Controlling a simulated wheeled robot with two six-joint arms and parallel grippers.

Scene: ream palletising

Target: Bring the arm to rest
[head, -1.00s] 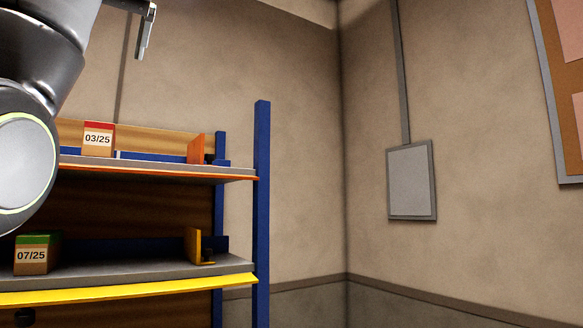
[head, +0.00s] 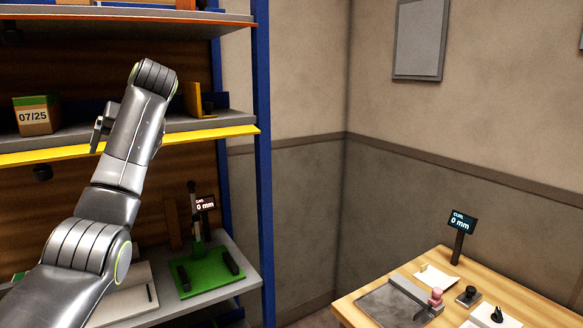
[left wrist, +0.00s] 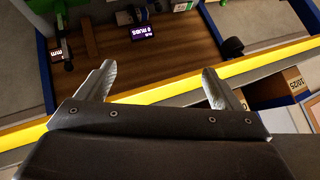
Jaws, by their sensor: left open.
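My left arm comes in from the lower left of the head view and bends up in front of the shelf rack. My left gripper (head: 98,136) shows only partly there, beside the yellow-edged shelf (head: 205,139), mostly hidden by my wrist. In the left wrist view, the two fingers of the left gripper (left wrist: 157,76) are wide apart, with nothing between them. The yellow shelf edge (left wrist: 165,90) crosses behind the fingers; I cannot tell how close it is. My right gripper is not in view.
Below, a green device (head: 205,272) stands on a grey shelf near a 0 mm display (head: 205,203). A blue post (head: 262,180) bounds the rack. A wooden table (head: 480,285) holds small tools at right.

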